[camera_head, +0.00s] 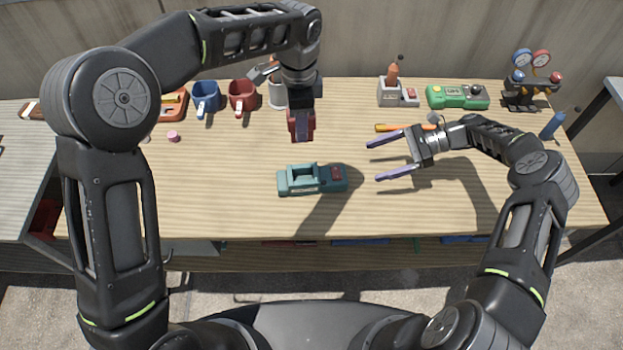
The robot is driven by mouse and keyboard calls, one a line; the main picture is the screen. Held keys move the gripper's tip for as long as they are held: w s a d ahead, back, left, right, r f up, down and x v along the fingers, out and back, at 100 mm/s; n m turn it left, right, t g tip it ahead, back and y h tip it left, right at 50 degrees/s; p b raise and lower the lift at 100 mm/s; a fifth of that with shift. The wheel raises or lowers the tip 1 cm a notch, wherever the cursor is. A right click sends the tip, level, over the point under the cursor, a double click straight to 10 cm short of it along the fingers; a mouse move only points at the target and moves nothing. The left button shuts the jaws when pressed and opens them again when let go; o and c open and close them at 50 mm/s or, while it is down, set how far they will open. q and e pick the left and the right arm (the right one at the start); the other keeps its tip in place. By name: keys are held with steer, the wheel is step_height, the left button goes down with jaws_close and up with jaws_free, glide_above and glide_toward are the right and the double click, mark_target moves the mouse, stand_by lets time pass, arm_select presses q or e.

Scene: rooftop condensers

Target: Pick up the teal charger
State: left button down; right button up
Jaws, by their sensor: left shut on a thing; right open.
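The teal charger (300,184) sits on the wooden bench top, with an open slot at its left and a small red part at its right. My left gripper (301,132) points down above the bench, behind the charger and apart from it. It is shut on a small red object (293,118), mostly hidden by the fingers, so I cannot tell what it is. My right gripper (391,157) is open and empty, to the right of the charger, with its purple fingers pointing left towards it.
A blue mug (206,97), a red mug (242,96), a grey charger with an orange tool (390,94), a green device (457,96) and a gauge set (530,80) line the back. A pink cylinder (173,136) lies left. The bench front is clear.

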mark_target(341, 172)
steer(key=shift+x, duration=3.35)
steer(key=shift+x, duration=2.65)
steer(key=shift+f, duration=0.1)
steer(key=shift+d, duration=0.1)
jaws_close()
